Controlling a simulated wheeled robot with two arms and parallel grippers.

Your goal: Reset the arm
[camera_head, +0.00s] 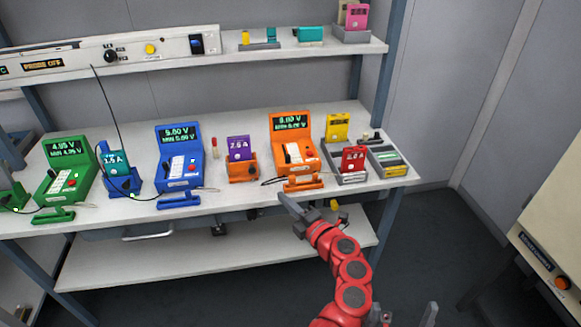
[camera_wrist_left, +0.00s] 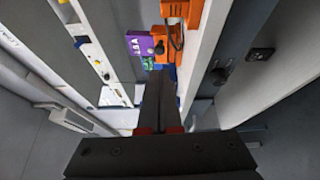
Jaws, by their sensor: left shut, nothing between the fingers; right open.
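My left gripper (camera_head: 290,204) is on the red arm in the head view, just in front of the workbench's front edge. It is shut and empty, with its dark fingers together in the left wrist view (camera_wrist_left: 158,90). My right gripper (camera_head: 404,315) shows only partly at the bottom edge of the head view, with its fingers apart. It looks empty and is low, in front of the bench, right of the left arm.
The workbench (camera_head: 225,198) carries a green tester (camera_head: 68,172), a blue tester (camera_head: 180,158), an orange tester (camera_head: 292,142) and several coloured pouch cells. A purple cell (camera_head: 239,148) stands in an orange holder. A cream cabinet (camera_head: 555,215) is at right. Floor between is clear.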

